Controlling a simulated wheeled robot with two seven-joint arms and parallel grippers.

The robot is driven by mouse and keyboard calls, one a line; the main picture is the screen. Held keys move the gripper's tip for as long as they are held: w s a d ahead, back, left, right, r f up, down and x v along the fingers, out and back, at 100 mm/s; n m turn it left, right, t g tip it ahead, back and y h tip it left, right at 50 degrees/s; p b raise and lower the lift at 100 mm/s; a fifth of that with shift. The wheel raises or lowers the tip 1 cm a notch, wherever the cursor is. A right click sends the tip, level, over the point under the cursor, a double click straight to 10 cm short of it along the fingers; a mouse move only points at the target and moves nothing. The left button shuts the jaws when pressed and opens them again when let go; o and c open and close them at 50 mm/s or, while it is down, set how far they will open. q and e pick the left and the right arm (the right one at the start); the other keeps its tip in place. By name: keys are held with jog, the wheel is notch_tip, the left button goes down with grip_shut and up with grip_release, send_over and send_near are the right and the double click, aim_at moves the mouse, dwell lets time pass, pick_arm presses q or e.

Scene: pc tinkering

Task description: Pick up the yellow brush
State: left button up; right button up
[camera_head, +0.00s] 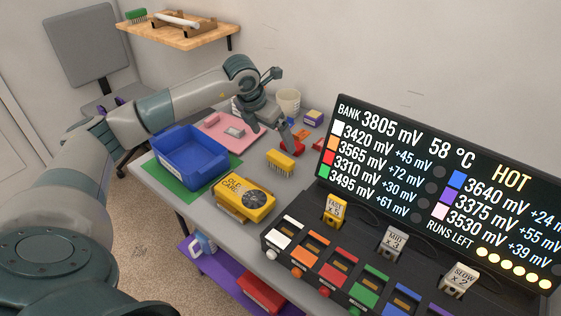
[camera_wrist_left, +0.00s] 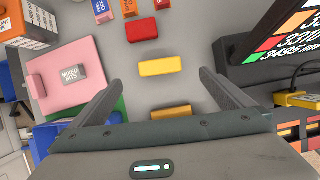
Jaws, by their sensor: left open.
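The yellow brush (camera_head: 280,162) lies on the grey table between the red block and the yellow "OLD CARE" box, its bristles showing below a plain yellow back. In the left wrist view the brush (camera_wrist_left: 160,67) is seen from above, between and just beyond the spread fingers. My left gripper (camera_head: 281,126) is open and empty, above the table on the far side of the brush; its fingers also show in the left wrist view (camera_wrist_left: 160,80). It appears apart from the brush. My right gripper is in neither view.
A red block (camera_wrist_left: 141,29) lies near the brush. The blue bin (camera_head: 190,158) and pink mat (camera_head: 222,143) are to its left. The yellow box (camera_head: 244,200) is nearer me. The black console (camera_head: 300,228) and display (camera_head: 440,180) stand to the right.

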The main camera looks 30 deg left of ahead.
aim_at(280, 156)
pick_arm(q)
jog(key=p+x, duration=0.1)
jog(key=x, duration=0.6)
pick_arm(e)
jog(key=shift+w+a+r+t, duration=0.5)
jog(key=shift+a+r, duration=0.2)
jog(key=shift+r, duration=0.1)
pick_arm(q)
jog(key=shift+f+p, duration=0.3)
jog(key=shift+p, duration=0.05)
jog(key=shift+p+x, duration=0.45)
jog(key=shift+x, duration=1.5)
jog(key=shift+f, duration=0.35)
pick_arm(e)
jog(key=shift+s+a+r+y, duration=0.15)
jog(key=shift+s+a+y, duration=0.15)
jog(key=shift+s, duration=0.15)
pick_arm(q)
jog(key=shift+a, duration=0.1)
jog(key=c, duration=1.2)
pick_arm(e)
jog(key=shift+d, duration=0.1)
pick_arm(q)
jog(key=shift+o, duration=0.2)
